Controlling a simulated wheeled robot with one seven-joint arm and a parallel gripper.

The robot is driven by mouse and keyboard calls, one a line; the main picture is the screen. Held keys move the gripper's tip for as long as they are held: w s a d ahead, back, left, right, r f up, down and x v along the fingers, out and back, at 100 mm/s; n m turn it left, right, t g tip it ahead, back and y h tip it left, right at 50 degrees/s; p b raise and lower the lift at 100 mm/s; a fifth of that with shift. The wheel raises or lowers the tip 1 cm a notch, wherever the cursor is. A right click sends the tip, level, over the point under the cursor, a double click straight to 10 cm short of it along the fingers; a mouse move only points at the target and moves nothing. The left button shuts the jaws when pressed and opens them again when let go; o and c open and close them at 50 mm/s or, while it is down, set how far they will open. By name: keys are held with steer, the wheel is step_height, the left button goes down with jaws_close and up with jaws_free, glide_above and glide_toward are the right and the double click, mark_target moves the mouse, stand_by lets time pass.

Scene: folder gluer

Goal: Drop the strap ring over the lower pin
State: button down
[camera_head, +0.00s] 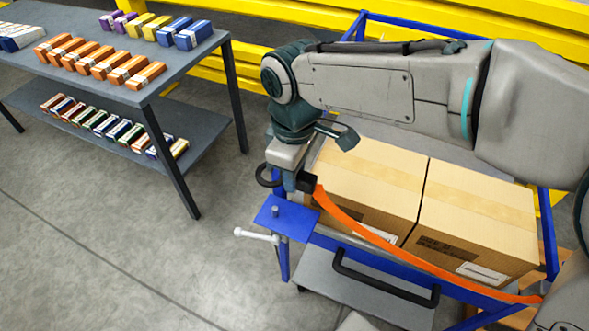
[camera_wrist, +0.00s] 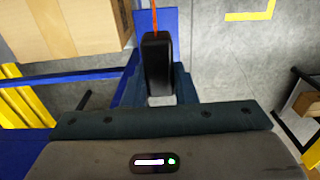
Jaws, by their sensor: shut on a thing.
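My gripper (camera_head: 293,180) is shut on the black end piece (camera_head: 308,183) of the orange strap (camera_head: 385,245). The black piece also shows between my fingers in the wrist view (camera_wrist: 157,62). A dark ring (camera_head: 262,177) sticks out to the left of my gripper in the head view, above the blue plate. The short upright pin (camera_head: 275,211) stands on the blue plate (camera_head: 292,219) at the cart's near left corner. The ring looks apart from the pin, up and slightly left of it in the picture. The ring is not visible in the wrist view.
The blue cart holds two cardboard boxes (camera_head: 475,215) and has a black handle (camera_head: 385,278). A silver lever (camera_head: 256,236) sticks out beside the plate. A grey shelf table (camera_head: 150,85) with small cartons stands left. Yellow rails run behind. Floor at left is clear.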

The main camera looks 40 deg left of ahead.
steer(key=b, duration=0.6)
glide_above(294, 222)
steer(key=shift+f, duration=4.75)
steer(key=shift+f, duration=0.1)
steer(key=shift+f+b, duration=1.4)
steer(key=shift+f, duration=0.9)
steer(key=c, duration=1.1)
jaws_free()
steer(key=shift+r, duration=0.1)
step_height(294, 222, up, 14)
steer(key=p, duration=0.2)
steer(key=shift+p, duration=0.4)
